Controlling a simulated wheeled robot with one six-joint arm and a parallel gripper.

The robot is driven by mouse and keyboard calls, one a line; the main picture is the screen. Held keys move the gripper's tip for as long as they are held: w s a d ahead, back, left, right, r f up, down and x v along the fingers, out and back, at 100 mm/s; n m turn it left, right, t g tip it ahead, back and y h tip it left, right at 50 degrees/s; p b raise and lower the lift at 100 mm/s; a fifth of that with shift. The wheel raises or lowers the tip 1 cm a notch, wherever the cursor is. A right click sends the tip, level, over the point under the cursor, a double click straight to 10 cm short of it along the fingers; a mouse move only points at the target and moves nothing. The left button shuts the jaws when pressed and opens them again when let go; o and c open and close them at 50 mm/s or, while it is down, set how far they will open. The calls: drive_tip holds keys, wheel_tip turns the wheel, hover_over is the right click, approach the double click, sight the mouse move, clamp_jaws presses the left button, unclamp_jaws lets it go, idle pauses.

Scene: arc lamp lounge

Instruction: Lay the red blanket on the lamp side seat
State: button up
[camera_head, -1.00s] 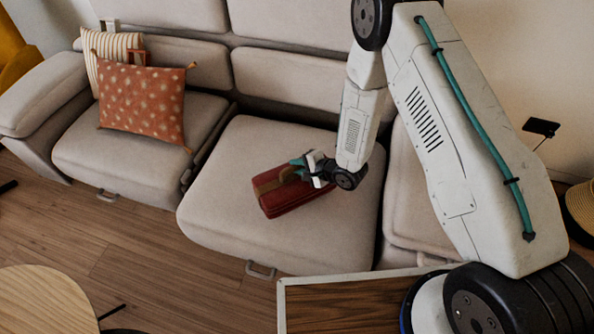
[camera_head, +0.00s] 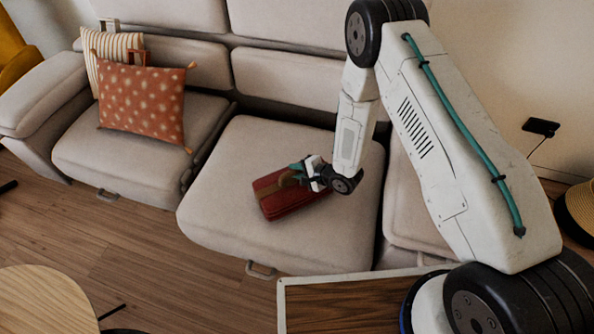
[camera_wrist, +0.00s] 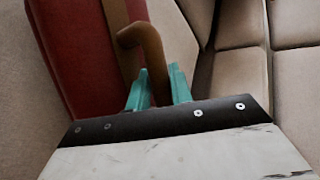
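The red blanket (camera_head: 290,200) is a folded, box-like bundle with a brown strap and a raised brown loop. It is at the middle seat (camera_head: 250,150) of the sofa, low over or on its cushion; I cannot tell if it presses on it. It fills the upper left of the wrist view (camera_wrist: 72,55). My gripper (camera_head: 298,174) is at the top of the bundle. In the wrist view its teal fingers (camera_wrist: 160,90) stand on both sides of the loop (camera_wrist: 147,40), with no clear gap, so it looks shut on the loop. No lamp is in view.
An orange dotted cushion (camera_head: 142,100) and a striped one (camera_head: 105,45) lean on the left seat (camera_head: 140,158). A wood-topped table (camera_head: 345,305) is at the front, a round table (camera_head: 40,300) at lower left. The middle seat is clear around the bundle.

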drive_tip(key=shift+o, duration=1.4)
